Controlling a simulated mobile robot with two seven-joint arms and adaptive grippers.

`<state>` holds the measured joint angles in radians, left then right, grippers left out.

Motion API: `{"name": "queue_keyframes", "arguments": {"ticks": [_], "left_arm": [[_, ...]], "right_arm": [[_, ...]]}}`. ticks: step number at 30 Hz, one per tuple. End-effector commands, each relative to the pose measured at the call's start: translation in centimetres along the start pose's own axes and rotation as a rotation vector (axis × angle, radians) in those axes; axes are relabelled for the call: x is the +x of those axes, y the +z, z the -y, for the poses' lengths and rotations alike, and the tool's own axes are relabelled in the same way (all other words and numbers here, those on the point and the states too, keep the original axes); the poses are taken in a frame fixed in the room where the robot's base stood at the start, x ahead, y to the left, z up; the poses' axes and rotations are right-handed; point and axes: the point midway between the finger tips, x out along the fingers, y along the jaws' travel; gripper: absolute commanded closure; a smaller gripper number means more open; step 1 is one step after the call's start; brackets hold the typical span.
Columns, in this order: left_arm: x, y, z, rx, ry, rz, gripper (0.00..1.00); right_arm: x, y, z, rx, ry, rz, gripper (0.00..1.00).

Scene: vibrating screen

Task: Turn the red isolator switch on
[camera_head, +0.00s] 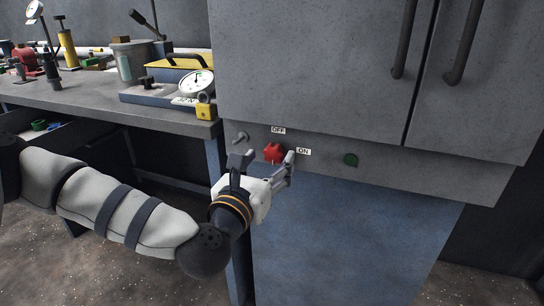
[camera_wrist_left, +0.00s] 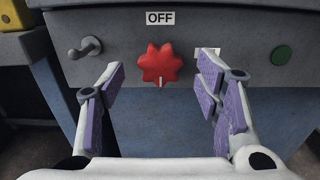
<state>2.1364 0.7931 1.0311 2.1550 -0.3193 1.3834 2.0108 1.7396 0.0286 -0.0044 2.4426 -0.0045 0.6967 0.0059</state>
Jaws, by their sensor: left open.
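The red isolator switch (camera_head: 272,153) is a lobed knob on the grey cabinet's front panel, below an OFF label (camera_head: 278,130) and left of an ON label (camera_head: 303,152). In the left wrist view the red knob (camera_wrist_left: 160,65) shows a white mark at its bottom edge, pointing down. My left gripper (camera_head: 266,162) is open in front of the knob. In the wrist view its fingers (camera_wrist_left: 162,80) stand on either side of the knob, apart from it. The right finger partly covers the ON label. My right gripper is not in view.
A grey toggle lever (camera_wrist_left: 86,47) sits left of the knob and a green button (camera_head: 351,160) sits right. A workbench (camera_head: 150,119) at left holds a gauge (camera_head: 197,84), a yellow padlock (camera_head: 205,109) and other equipment. Cabinet doors with dark handles (camera_head: 461,45) are above.

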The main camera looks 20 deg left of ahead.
Motion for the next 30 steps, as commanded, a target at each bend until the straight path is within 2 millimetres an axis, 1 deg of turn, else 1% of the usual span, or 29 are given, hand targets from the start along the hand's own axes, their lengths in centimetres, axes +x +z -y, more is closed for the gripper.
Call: {"name": "queue_keyframes", "arguments": {"ticks": [1, 4, 7, 13, 14, 15, 17, 18, 19, 20, 26, 30], "left_arm": [[0.8, 0.1, 0.0, 0.001, 0.001, 0.002, 0.42], [1.9, 0.0, 0.0, 0.001, 0.000, 0.001, 0.42], [2.4, 0.0, 0.0, 0.001, -0.001, -0.001, 0.42], [2.4, -0.1, 0.0, 0.001, -0.001, -0.001, 0.42], [2.4, -0.1, 0.0, 0.001, -0.001, -0.001, 0.46], [2.4, -0.1, 0.0, 0.001, -0.001, -0.001, 0.55], [2.4, -0.1, 0.0, 0.001, -0.001, -0.001, 0.69], [2.4, -0.1, 0.0, 0.001, -0.001, -0.001, 0.78], [2.4, -0.1, 0.0, 0.001, -0.001, -0.001, 0.85], [2.4, -0.1, 0.0, 0.001, -0.001, -0.001, 0.88], [2.4, -0.1, 0.0, 0.008, -0.001, -0.001, 0.88], [2.4, 0.0, 0.0, 0.044, -0.001, -0.001, 0.88]], "right_arm": [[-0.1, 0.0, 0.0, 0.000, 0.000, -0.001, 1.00], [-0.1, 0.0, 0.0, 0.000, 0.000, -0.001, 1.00], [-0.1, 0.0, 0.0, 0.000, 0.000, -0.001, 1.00], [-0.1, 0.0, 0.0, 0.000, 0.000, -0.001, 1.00], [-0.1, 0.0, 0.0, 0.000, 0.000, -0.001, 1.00], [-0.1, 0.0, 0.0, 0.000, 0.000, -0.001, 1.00], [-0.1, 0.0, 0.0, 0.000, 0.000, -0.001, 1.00], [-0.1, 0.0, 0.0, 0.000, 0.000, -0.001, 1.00], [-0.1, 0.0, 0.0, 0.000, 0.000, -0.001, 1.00], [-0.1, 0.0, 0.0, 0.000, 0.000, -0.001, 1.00], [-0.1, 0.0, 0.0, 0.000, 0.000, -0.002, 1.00], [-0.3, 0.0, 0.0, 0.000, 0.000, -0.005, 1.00]]}}
